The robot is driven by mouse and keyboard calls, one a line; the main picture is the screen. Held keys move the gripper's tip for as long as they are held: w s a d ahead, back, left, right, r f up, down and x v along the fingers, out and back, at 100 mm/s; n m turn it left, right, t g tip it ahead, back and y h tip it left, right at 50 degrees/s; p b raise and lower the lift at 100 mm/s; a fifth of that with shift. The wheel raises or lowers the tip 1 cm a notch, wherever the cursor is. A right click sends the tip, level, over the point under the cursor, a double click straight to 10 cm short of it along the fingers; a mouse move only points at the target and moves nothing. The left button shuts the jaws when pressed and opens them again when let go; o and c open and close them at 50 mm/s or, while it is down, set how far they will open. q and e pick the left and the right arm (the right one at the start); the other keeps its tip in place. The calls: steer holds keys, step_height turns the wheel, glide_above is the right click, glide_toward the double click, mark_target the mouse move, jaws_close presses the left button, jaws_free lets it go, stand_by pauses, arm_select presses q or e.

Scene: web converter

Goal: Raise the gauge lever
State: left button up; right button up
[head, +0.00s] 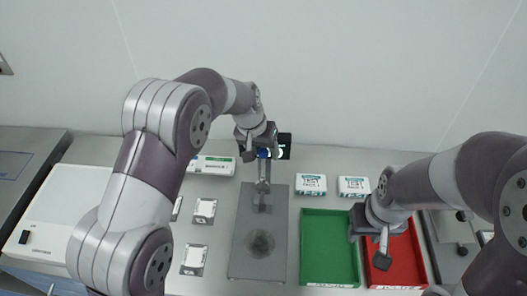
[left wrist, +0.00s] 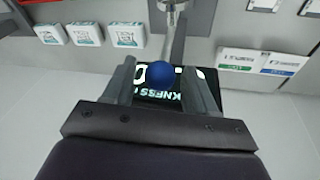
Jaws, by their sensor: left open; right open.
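The gauge stands at the back middle of the bench, with a grey base plate (head: 242,225), an upright metal post (head: 263,178) and a dark display (head: 285,147). The lever's blue ball knob (left wrist: 177,79) shows between the two fingers of my left gripper (left wrist: 160,72) in the left wrist view. The fingers are apart, and I cannot tell whether either touches the knob. My right gripper (head: 369,246) is open and empty above the red tray.
A green tray (head: 307,262) and a red tray (head: 425,270) lie right of the gauge. White test packs (head: 312,184) stand behind them. Small sample cards (head: 204,210) and a white box (head: 213,165) lie left of the gauge. A wall rises behind the bench.

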arm_select(q)
steer(key=b+v, duration=0.2)
steer(key=v, duration=0.4)
steer(key=shift+a+r+b, duration=0.15)
steer(key=shift+r+b, duration=0.05)
steer(key=shift+b, duration=0.15)
steer(key=p+v, duration=0.2)
steer(key=v, duration=0.3)
steer(key=shift+r+p, duration=0.25)
steer(key=shift+p, duration=0.15)
